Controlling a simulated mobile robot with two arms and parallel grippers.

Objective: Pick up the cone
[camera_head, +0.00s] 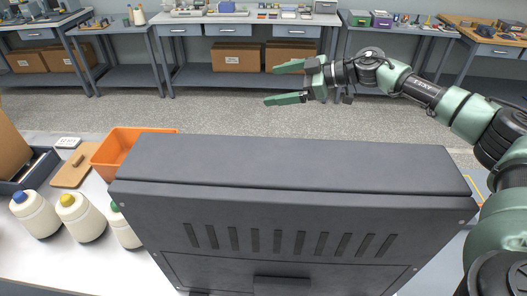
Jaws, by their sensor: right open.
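No thing that I can clearly make out as the cone is in view. Cream, tapering bodies with coloured tops stand at the left: one blue-topped (36,215), one yellow-topped (82,218) and one green-topped (124,232), partly hidden by the grey cabinet. I cannot tell whether any of these is the cone. My right gripper (276,84) is open and empty, its green fingers spread and pointing left, above and beyond the cabinet. It is well apart from the cream bodies. My left gripper is not in view.
A large dark grey slotted cabinet (290,163) fills the front middle and hides the table behind it. An orange bin (113,150), a brown board (72,177) and a dark tray (41,174) are at the left. Workbenches (258,18) line the back, beyond open floor.

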